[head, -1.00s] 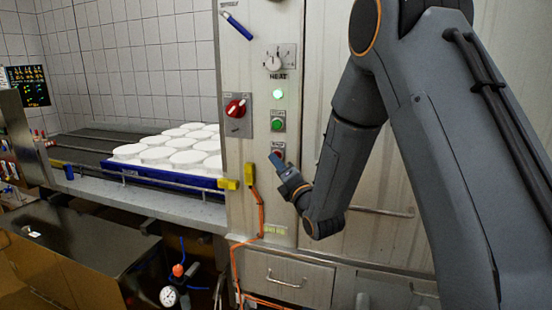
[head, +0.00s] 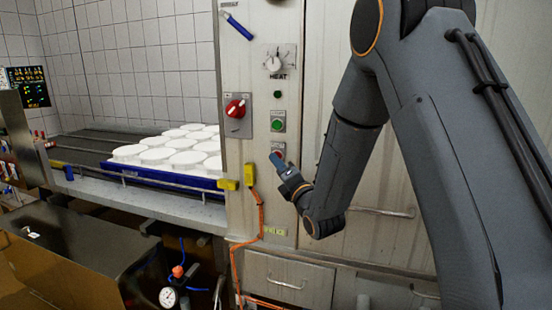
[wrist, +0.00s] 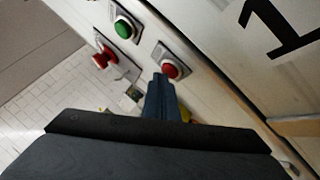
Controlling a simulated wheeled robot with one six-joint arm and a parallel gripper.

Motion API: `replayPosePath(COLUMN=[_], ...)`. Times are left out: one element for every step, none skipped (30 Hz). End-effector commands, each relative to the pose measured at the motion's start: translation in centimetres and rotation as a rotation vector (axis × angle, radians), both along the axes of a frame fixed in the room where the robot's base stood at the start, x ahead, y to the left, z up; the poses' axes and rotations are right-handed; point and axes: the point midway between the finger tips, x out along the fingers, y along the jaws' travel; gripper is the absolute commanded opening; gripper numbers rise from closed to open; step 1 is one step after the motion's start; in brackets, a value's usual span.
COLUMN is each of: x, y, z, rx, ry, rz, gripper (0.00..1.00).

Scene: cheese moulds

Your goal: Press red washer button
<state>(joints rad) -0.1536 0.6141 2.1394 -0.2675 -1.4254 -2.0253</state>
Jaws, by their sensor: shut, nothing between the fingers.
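The red washer button (head: 278,153) sits low on the metal control panel, below the green button (head: 278,122); my fingertips partly cover it in the head view. In the wrist view the red button (wrist: 170,70) shows just beyond the fingertips. My gripper (head: 277,161) is shut and empty, its blue fingers pointing at the red button. The fingers also show in the wrist view (wrist: 161,80), with tips at the button's lower edge. I cannot tell for certain whether they touch it. The small indicator lamp (head: 278,94) above the green button is dark.
White moulds (head: 187,158) stand in a blue tray at left. Yellow connectors (head: 250,174) and an orange cable (head: 261,215) lie just left of and below my gripper.

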Motion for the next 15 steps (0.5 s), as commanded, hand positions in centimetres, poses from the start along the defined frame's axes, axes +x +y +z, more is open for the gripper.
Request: replayPosePath(x=[-0.2, -0.3, -0.5, -0.7, -0.9, -1.1, -1.2, -1.3, -1.4, -1.5, -1.5, -1.5, -1.5, -1.5, -1.5], y=[0.1, 0.1, 0.2, 0.3, 0.3, 0.4, 0.5, 0.5, 0.5, 0.6, 0.6, 0.6, 0.5, 0.5, 0.5], z=[0.0, 0.0, 0.0, 0.0, 0.0, 0.0, 0.0, 0.0, 0.0, 0.0, 0.0, 0.0, 0.0, 0.0, 0.0], rx=[0.0, 0.0, 0.001, 0.0, 0.0, 0.0, 0.0, 0.0, 0.0, 0.0, 0.0, 0.0, 0.0, 0.0, 0.0], ry=[0.0, 0.0, 0.0, 0.002, 0.002, 0.001, 0.001, 0.001, 0.001, 0.001, 0.0, 0.0, 0.0, 0.0, 0.0], rz=[0.0, 0.0, 0.0, 0.001, 0.001, 0.001, 0.001, 0.001, 0.001, 0.001, 0.001, 0.001, 0.0, 0.0, 0.0], gripper=[0.0, 0.0, 0.0, 0.0, 0.0, 0.0, 0.0, 0.0, 0.0, 0.0, 0.0, 0.0, 0.0, 0.0, 0.0])
